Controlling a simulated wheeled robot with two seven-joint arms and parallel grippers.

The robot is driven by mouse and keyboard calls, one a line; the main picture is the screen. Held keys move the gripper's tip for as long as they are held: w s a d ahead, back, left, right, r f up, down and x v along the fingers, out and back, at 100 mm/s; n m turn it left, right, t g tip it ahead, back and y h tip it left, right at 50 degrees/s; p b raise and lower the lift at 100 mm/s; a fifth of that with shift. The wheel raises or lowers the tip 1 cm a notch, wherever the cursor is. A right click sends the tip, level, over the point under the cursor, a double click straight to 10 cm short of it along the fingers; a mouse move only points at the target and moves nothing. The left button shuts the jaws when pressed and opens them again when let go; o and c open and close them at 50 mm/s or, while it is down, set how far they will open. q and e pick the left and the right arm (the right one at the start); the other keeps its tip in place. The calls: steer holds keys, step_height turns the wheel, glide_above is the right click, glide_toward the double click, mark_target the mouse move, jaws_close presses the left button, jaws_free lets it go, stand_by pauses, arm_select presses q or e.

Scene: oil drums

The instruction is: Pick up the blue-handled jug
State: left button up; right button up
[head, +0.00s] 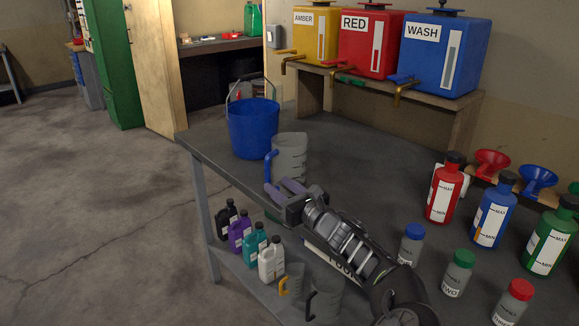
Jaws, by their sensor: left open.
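The blue-handled jug (291,152) is a grey, cloudy measuring jug standing upright on the dark table, just in front of the blue bucket. Its blue handle (269,168) faces left and toward me. My left gripper (280,188) is open, with its fingers close to the lower part of the handle and the jug's base. I cannot tell whether the fingers touch the jug or lie around the handle. The gripper hides part of the jug's lower side. My right gripper is not in view.
The blue bucket (252,127) stands right behind the jug. Red (443,194), blue (493,216) and green bottles and small capped jars stand at the right. Amber, red and blue tanks (444,58) sit on a rear shelf. More jugs and bottles (271,262) stand on the lower shelf.

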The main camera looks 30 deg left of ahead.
mark_target(269, 178)
arm_select(q)
steer(key=shift+w+a, duration=0.15)
steer(key=shift+a, duration=0.25)
steer(key=shift+a, duration=0.15)
steer(key=x, duration=0.5)
steer(key=shift+p, duration=0.3)
steer(key=shift+c, duration=0.4)
jaws_close()
steer(key=shift+r, duration=0.1)
stand_by(0.8)
